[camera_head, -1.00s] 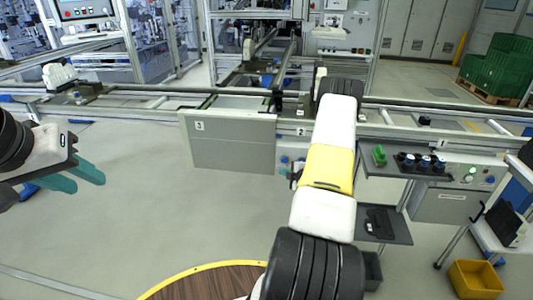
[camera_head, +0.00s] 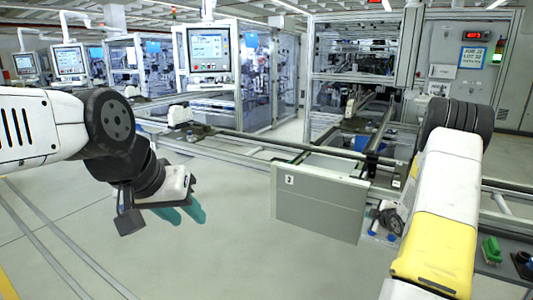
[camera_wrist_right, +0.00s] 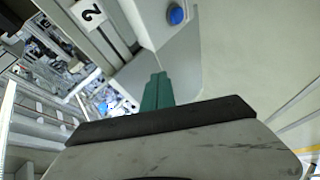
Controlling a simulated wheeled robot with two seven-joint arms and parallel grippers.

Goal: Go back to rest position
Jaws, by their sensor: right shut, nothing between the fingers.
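My left gripper (camera_head: 182,212) hangs at the left of the head view, its two teal fingers apart with nothing between them. It is over open floor, left of the grey panel marked 2. My right arm comes in from the lower right in the head view and reaches toward the line; its fingertips cannot be made out there. In the right wrist view my right gripper (camera_wrist_right: 157,92) is shut, its teal fingers together and empty. A blue button (camera_wrist_right: 176,15) and a label with a 2 (camera_wrist_right: 88,12) show beyond the fingers.
The grey panel (camera_head: 318,205) hangs from the conveyor rail (camera_head: 262,142) between my arms. A green block (camera_head: 491,250) sits on a dark shelf at the lower right. Machine cells and screens (camera_head: 208,50) stand behind the line. The floor between my arms is clear.

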